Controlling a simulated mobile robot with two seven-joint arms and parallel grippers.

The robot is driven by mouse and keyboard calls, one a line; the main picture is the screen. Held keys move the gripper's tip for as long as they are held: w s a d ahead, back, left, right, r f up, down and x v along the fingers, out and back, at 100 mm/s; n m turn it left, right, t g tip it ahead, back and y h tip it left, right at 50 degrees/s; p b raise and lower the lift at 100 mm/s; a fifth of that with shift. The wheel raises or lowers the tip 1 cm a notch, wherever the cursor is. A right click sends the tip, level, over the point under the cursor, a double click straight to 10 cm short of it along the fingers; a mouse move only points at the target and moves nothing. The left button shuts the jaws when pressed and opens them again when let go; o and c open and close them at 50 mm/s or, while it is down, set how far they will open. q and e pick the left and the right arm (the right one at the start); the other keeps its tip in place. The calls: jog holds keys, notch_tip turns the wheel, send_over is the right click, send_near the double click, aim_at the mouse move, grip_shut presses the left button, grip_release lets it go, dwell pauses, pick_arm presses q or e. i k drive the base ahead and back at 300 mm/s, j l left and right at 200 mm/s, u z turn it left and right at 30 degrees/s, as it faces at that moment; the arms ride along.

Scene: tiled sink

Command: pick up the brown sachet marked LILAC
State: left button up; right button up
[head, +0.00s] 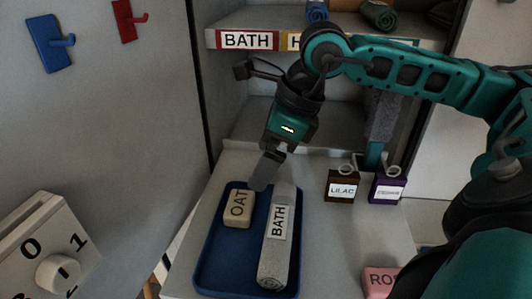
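The brown sachet marked LILAC (342,181) stands on the pale counter right of the blue tray, with a white label on its front and a pale ring at its top. My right gripper (264,174) points down over the back of the tray, to the left of the sachet and apart from it. Its fingers overlap in this view, so I cannot tell whether they are open or shut. My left gripper is not in view.
The blue tray (206,270) holds an OAT soap bar (238,210) and a grey rolled BATH towel (275,262). A purple sachet (387,183) stands just right of the LILAC one. A pink block (379,280) lies in front. Shelves (270,126) rise behind.

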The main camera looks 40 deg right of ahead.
aim_at(341, 186)
jog(key=k+j, duration=0.35)
jog(key=j, duration=0.3)
jog(key=k+j, duration=0.2)
jog(key=j, duration=0.1)
